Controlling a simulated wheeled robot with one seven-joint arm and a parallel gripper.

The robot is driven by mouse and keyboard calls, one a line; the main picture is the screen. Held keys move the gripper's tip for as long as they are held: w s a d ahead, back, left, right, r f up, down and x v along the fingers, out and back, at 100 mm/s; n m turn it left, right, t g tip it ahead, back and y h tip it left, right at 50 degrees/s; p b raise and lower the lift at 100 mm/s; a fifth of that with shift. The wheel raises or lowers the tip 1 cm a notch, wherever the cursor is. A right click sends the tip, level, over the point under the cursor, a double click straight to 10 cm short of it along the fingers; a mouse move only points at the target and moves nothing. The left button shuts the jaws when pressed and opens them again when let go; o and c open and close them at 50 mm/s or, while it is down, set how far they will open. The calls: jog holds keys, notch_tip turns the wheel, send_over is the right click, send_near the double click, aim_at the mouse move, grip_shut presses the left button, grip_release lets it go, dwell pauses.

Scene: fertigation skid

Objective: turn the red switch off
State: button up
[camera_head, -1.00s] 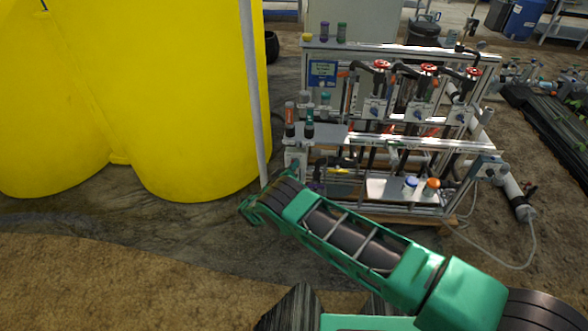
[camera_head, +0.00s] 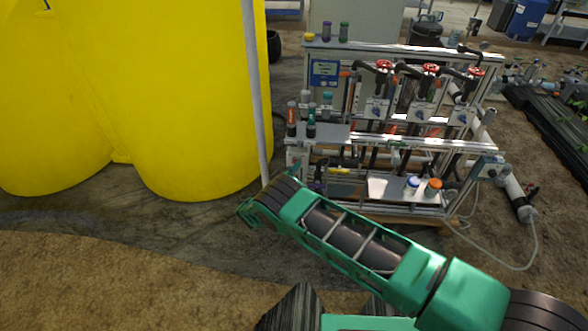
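The fertigation skid (camera_head: 400,143) stands right of centre, a metal frame with pipes and valves. Three red round handles sit along its upper part: a left one (camera_head: 384,65), a middle one (camera_head: 430,69) and a right one (camera_head: 475,72). White units with small knobs hang below them. I cannot make out which part is the red switch. My green arm reaches from the lower right up to the left, its far end in front of the skid's lower left. My gripper cannot be made out.
Large yellow tanks (camera_head: 195,90) fill the left, with a grey pole (camera_head: 256,100) before them. Several small bottles stand on the skid's left shelves. An orange-capped jar (camera_head: 433,187) and a blue-capped jar (camera_head: 412,184) stand low on it. A hose (camera_head: 530,245) loops on the floor at right.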

jog(key=v, duration=0.9)
jog(key=shift+a, duration=0.15)
